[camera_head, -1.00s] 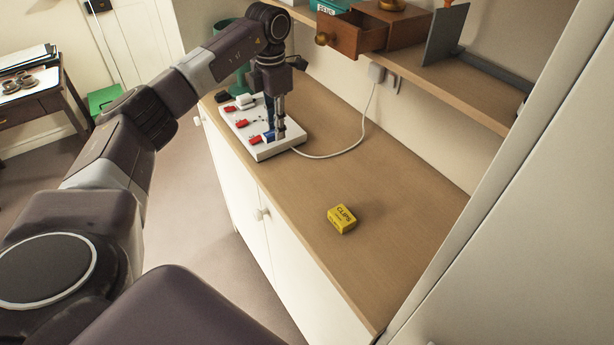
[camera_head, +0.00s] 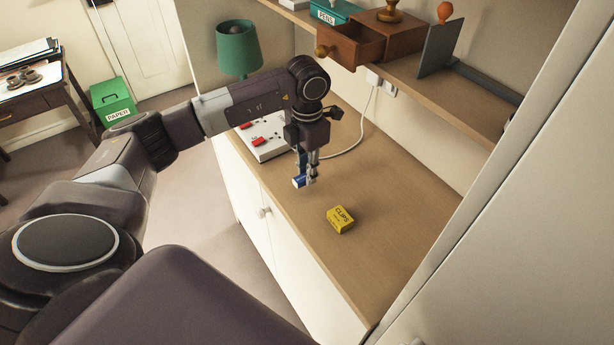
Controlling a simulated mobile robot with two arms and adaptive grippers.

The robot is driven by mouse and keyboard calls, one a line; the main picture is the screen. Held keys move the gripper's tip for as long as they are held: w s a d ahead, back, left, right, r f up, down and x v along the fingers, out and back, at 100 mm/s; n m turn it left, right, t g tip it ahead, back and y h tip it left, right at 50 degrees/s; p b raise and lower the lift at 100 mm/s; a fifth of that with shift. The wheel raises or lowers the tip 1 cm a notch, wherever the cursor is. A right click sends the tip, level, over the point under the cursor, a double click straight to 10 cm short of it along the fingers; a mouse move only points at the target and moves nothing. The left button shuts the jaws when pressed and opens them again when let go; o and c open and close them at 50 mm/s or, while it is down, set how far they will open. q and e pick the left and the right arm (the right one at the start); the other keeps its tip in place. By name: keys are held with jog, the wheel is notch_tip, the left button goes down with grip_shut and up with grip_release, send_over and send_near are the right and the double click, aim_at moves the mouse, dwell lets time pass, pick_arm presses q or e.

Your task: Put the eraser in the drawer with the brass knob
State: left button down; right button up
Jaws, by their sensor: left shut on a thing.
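My left gripper (camera_head: 309,180) points down and is shut on a small blue and white block (camera_head: 298,182), which looks like the eraser. It holds the block above the wooden cabinet top, between the power strip and the yellow clips box. The wooden drawer (camera_head: 351,50) with the brass knob (camera_head: 322,51) is pulled open in a small brown unit on the shelf above, at the top of the view. The drawer is up and to the right of my gripper. Its inside shows only partly. My right gripper is not in view.
The white power strip (camera_head: 262,152) with red switches lies behind my gripper, its cable running to the wall. The yellow clips box (camera_head: 340,219) stands in front. A teal pens box (camera_head: 335,12) and a grey bookend (camera_head: 443,47) flank the drawer unit on the shelf (camera_head: 460,103).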

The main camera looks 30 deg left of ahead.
pick_arm(q)
notch_tip(320, 180, down, 3)
jog(key=shift+d+p, duration=0.1)
jog(key=shift+p, duration=0.45)
jog(key=shift+f, duration=0.35)
jog(key=c, duration=1.8)
grip_release()
jog(key=shift+r, duration=0.15)
notch_tip(320, 180, up, 11)
jog(key=b, duration=0.4)
jog(key=shift+r, duration=0.55)
jog(key=shift+s, duration=0.1)
